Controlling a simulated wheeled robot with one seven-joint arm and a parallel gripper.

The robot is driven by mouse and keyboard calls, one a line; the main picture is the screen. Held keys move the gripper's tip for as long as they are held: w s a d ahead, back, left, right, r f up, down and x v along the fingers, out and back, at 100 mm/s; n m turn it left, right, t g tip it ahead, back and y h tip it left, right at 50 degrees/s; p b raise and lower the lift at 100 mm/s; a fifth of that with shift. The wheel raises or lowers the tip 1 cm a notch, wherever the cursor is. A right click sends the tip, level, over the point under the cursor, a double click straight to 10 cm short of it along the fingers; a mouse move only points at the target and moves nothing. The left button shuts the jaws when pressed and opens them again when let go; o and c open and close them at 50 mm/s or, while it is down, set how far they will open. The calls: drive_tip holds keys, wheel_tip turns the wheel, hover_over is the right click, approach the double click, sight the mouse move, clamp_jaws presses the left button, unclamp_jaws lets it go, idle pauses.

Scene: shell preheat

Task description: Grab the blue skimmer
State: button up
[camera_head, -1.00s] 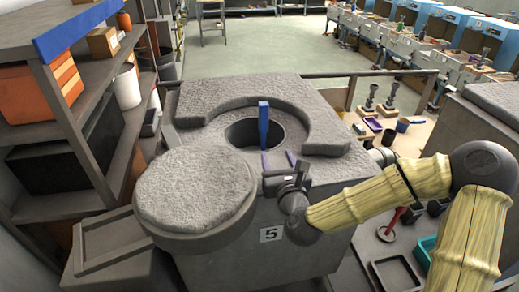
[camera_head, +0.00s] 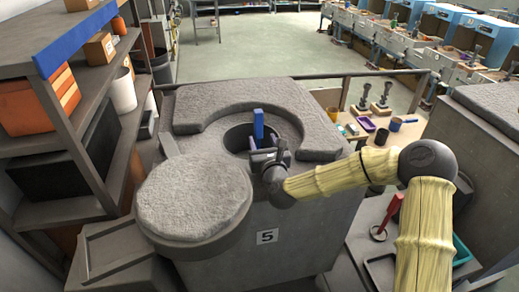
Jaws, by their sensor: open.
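The blue skimmer (camera_head: 258,123) stands upright in the round opening (camera_head: 232,137) on top of the grey furnace block (camera_head: 310,200). Only its upper blue handle shows; its lower part is hidden by the opening and my gripper. My gripper (camera_head: 262,150) is at the front edge of the opening, just in front of the handle in this view. Its jaws are open. I cannot tell whether they are around the handle or short of it.
A round grey lid (camera_head: 195,197) is swung to the front left of the opening. A raised curved rim (camera_head: 295,110) stands behind it. Shelves (camera_head: 70,150) with boxes stand at the left. A side table (camera_head: 405,130) with tools is at the right.

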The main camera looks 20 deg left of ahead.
sight(259, 132)
drive_tip(key=shift+x, duration=0.75)
drive_tip(key=shift+w+d+f, duration=0.1)
drive_tip(key=shift+d, duration=0.1)
drive_tip(key=shift+s, duration=0.25)
drive_tip(key=shift+a, duration=0.25)
drive_tip(key=shift+w+a+p, duration=0.2)
drive_tip(key=shift+a+p, duration=0.05)
drive_tip(key=shift+p, duration=0.1)
drive_tip(key=x, duration=0.1)
drive_tip(key=p+x, duration=0.1)
drive_tip(key=x, duration=0.1)
drive_tip(key=shift+w+d+r+p, duration=0.1)
drive_tip(key=shift+w+r+p, duration=0.05)
drive_tip(key=shift+r+p, duration=0.15)
drive_tip(key=shift+w+a+f, duration=0.25)
drive_tip(key=shift+w, duration=0.25)
